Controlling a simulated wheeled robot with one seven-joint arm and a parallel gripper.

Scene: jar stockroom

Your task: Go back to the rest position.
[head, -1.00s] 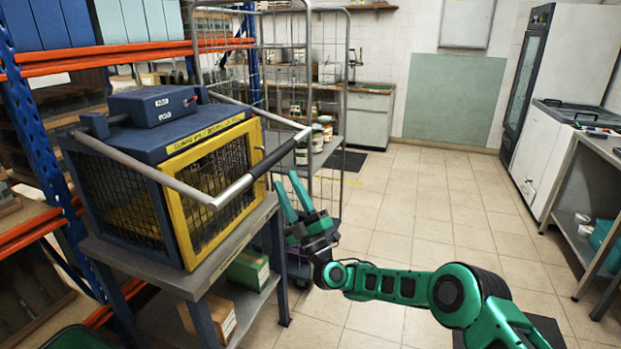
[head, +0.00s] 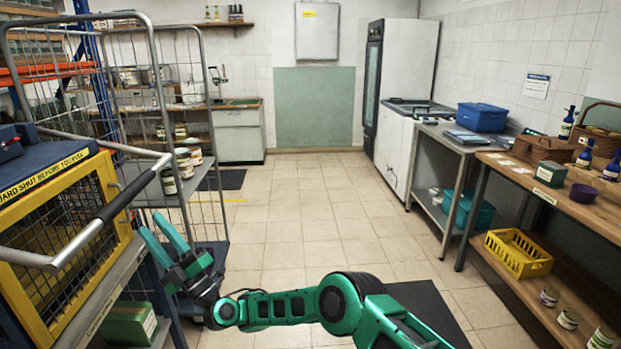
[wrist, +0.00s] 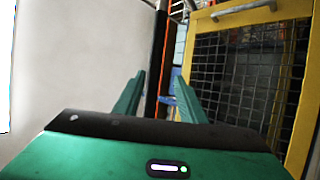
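My gripper (head: 165,237) is at the lower left of the head view, beside the yellow-framed mesh cage (head: 65,235) and just right of its grey push bar. Its two green fingers are spread apart with nothing between them. The wrist view also shows my gripper (wrist: 160,98) open and empty, with the cage's yellow mesh door (wrist: 240,75) to the right beyond the fingers. The door appears closed in the head view. My green arm stretches across the bottom of the head view.
A wire roll cage (head: 200,190) with jars stands behind my gripper. A wooden bench (head: 560,195) with bottles and a basket, a yellow crate (head: 520,252) on its lower shelf, and a chest freezer (head: 395,150) line the right side.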

